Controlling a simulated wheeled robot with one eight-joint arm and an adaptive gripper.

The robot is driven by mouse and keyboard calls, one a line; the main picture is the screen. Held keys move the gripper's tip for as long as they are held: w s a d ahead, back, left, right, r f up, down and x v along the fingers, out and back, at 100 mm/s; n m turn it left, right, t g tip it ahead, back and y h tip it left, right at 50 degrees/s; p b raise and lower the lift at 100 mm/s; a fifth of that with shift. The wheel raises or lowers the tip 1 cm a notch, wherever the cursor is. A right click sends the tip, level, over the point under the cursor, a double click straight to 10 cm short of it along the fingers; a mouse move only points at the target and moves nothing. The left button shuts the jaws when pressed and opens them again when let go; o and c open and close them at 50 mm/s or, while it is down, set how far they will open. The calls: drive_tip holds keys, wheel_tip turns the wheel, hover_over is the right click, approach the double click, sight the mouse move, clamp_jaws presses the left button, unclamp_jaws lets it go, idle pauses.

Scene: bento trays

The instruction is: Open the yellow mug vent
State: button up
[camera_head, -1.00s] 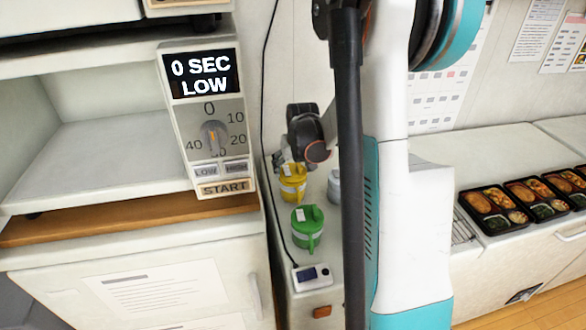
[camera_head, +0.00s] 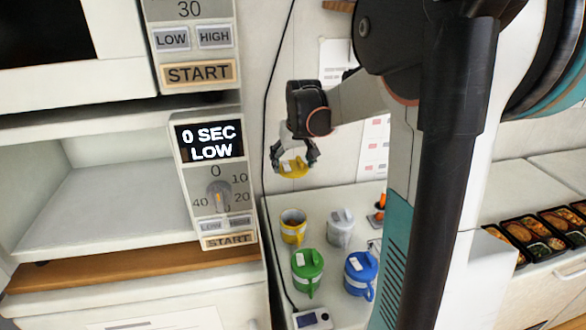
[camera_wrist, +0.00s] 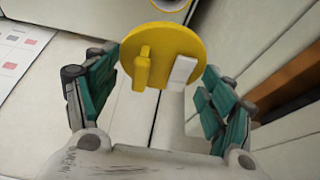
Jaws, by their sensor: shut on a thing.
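My gripper (camera_head: 293,162) is shut on the round yellow lid (camera_head: 293,170) and holds it in the air, well above the counter. In the wrist view the lid (camera_wrist: 160,54) sits between the two fingers, its yellow tab and white flap facing the camera. The yellow mug (camera_head: 292,231) stands upright on the counter below, its top uncovered and its grey inside showing. Part of the mug's rim (camera_wrist: 170,5) shows at the top edge of the wrist view.
A green mug (camera_head: 307,270), a blue mug (camera_head: 360,272) and a grey-white mug (camera_head: 340,229), all lidded, stand near the yellow mug. A small device with a screen (camera_head: 312,319) is at the counter front. The shelf unit (camera_head: 120,190) is to the left, food trays (camera_head: 545,232) to the right.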

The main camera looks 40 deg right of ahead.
wheel_tip(320, 180, down, 18)
drive_tip(key=b, duration=0.4)
drive_tip(key=shift+f, duration=0.15)
idle(0.5)
drive_tip(key=shift+f+b, duration=0.2)
drive_tip(key=shift+b, duration=0.4)
idle(2.2)
drive_tip(key=o, duration=1.1)
drive_tip(key=shift+r, duration=0.1)
